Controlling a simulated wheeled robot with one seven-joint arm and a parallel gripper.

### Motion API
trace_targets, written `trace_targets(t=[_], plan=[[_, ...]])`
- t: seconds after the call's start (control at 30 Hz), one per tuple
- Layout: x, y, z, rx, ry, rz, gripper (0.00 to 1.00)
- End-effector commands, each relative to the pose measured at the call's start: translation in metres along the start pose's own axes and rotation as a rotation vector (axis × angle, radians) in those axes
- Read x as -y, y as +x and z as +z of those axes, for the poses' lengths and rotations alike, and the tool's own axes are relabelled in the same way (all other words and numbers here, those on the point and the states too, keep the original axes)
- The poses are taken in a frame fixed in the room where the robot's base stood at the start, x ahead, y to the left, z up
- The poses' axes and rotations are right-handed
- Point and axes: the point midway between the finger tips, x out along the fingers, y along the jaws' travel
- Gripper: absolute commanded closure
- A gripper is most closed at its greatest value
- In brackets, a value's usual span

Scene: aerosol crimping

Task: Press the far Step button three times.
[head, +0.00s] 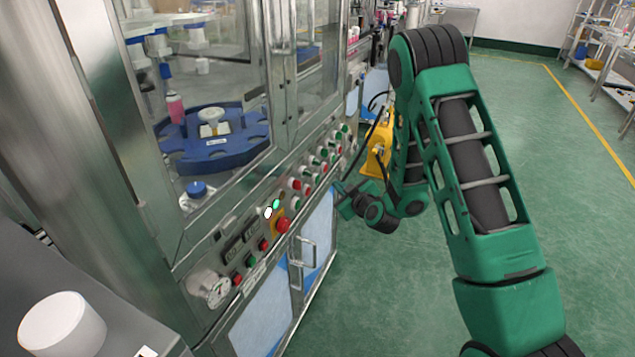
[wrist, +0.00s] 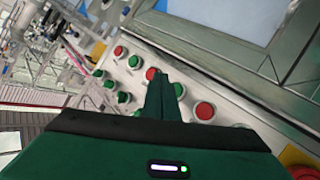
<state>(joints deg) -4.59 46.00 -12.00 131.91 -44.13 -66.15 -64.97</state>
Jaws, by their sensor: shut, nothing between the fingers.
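The machine's front panel (head: 232,226) carries a slanting row of red and green buttons, running from near the gauge to the far end. At the far end are small green and red buttons (head: 343,128), which in the wrist view are a red button (wrist: 119,51) and a green one (wrist: 134,61). No label is readable, so I cannot tell which is the far Step button. My gripper (head: 340,188) is shut and empty, in front of the panel. In the wrist view its fingertips (wrist: 160,74) overlap the panel between a red button (wrist: 150,73) and a green button (wrist: 178,89); contact is unclear.
A red emergency stop (head: 282,225) on a yellow plate sits nearer along the panel, beside lit white and green lamps. A door handle (head: 302,252) sticks out below. A yellow machine part (head: 378,150) stands behind my wrist. The green floor (head: 400,290) is clear on the right.

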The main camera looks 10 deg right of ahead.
Motion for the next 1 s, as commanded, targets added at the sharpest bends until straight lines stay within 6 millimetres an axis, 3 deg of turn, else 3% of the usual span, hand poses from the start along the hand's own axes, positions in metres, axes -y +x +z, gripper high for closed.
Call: trace_targets(t=[0.23, 1.0], plan=[[-0.0086, -0.0104, 0.0075, 0.000, 0.002, 0.002, 1.00], [-0.0091, -0.0110, 0.0069, -0.001, 0.001, 0.001, 1.00]])
